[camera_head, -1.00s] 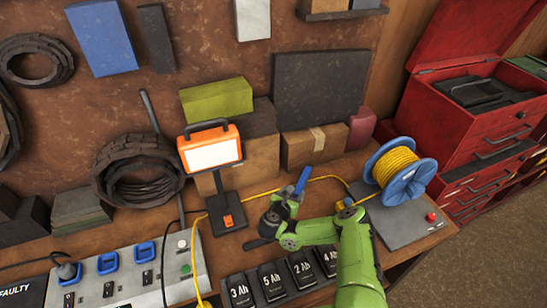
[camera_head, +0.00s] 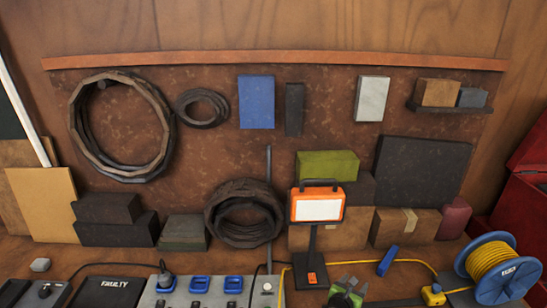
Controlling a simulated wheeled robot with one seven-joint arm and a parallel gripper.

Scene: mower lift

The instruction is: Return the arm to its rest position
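My gripper (camera_head: 347,283) shows at the bottom edge of the head view, right of the work lamp's foot. Only its grey end and a bit of my green arm are in view; the rest is cut off below. The end is small here, and I cannot tell whether its fingers are apart or closed. A blue piece (camera_head: 388,260) stands tilted on the bench to the right of my gripper, apart from it.
The orange work lamp (camera_head: 318,209) stands just left of my gripper. A cable reel (camera_head: 497,267) with yellow cable is at the right. A socket panel (camera_head: 225,298) is at lower left. Boxes (camera_head: 404,226) and coils (camera_head: 245,214) line the back wall.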

